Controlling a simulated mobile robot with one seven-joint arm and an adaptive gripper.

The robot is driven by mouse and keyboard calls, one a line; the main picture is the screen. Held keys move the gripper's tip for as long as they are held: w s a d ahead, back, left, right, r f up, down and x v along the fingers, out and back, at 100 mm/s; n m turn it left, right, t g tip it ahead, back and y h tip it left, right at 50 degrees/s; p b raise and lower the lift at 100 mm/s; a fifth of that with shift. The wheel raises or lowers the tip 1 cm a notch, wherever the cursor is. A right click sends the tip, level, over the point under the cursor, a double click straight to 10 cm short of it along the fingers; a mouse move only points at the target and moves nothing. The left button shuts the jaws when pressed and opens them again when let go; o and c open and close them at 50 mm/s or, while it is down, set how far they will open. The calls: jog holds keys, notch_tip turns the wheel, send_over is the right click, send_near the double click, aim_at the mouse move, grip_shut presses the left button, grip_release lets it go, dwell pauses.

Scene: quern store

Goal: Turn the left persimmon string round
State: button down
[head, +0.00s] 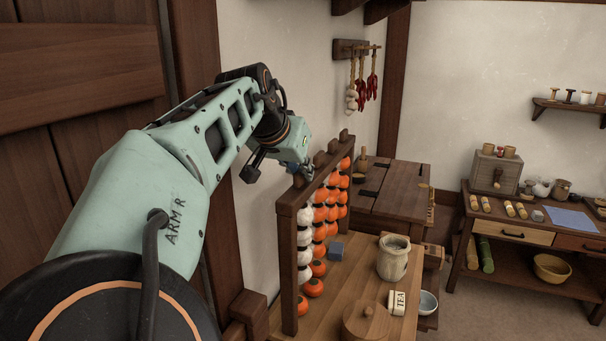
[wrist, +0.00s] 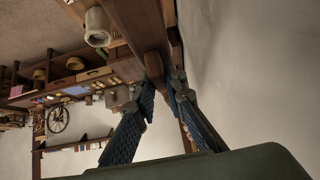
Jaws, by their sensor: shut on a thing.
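A dark wooden rack (head: 288,250) stands on the table, with several strings of persimmons hanging from its top bar. The left persimmon string (head: 304,237), nearest me, shows mostly white faces, with orange ones low down. The other strings (head: 333,195) show mostly orange faces. Wooden knobs (head: 333,146) stand on the top bar above the strings. My gripper (head: 292,167) is at the near end of the bar, over the left string. In the wrist view its blue fingers (wrist: 162,88) are closed about a wooden knob (wrist: 153,64). The persimmons are hidden there.
A stoneware jar (head: 393,258), a tea box (head: 396,302), a round wooden lid (head: 366,321) and a small grey block (head: 336,251) are on the table right of the rack. A white wall is close behind the rack, and a dark wooden door (head: 80,100) is on the left.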

jog(key=c, duration=2)
grip_release()
jog(key=shift+o, duration=0.2)
jog(key=v, duration=1.2)
